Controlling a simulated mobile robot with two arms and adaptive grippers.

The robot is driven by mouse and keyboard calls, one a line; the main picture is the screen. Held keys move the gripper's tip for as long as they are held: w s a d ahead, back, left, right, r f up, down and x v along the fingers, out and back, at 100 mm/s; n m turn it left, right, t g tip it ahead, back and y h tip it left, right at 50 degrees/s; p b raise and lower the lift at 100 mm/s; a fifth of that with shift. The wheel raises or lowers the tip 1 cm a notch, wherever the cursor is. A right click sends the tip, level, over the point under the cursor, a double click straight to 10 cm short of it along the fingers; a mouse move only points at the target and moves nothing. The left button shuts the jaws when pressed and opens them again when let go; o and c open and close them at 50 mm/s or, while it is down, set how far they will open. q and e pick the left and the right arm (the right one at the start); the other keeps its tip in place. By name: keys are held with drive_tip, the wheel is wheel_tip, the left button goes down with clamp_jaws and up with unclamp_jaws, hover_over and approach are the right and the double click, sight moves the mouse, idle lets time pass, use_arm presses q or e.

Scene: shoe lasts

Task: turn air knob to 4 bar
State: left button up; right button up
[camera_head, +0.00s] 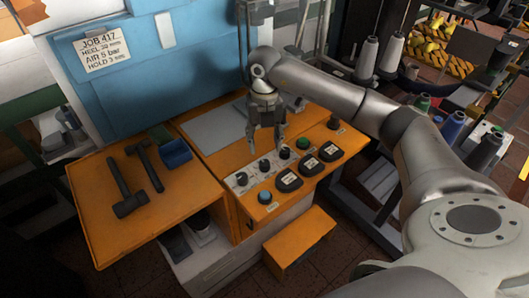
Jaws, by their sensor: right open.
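Three dark knobs sit in a row on a light strip of the orange control panel: a front-left knob (242,178), a middle knob (264,165) and a back-right knob (284,153). Their labels are too small to read, so I cannot tell which one is the air knob or its setting. My right gripper (265,146) points down with its fingers apart and empty. Its tips appear just above and behind the middle and back-right knobs; I cannot tell whether they touch anything. My left gripper is not in view.
Three black dials (309,165), a blue button (264,197) and a green button (302,143) lie near the knobs. Two hammers (127,188) and a blue box (174,153) lie left. Thread spools (453,126) stand right.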

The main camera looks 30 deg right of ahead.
wheel_tip(320, 180, up, 4)
drive_tip(key=shift+r, duration=0.1)
idle(0.7)
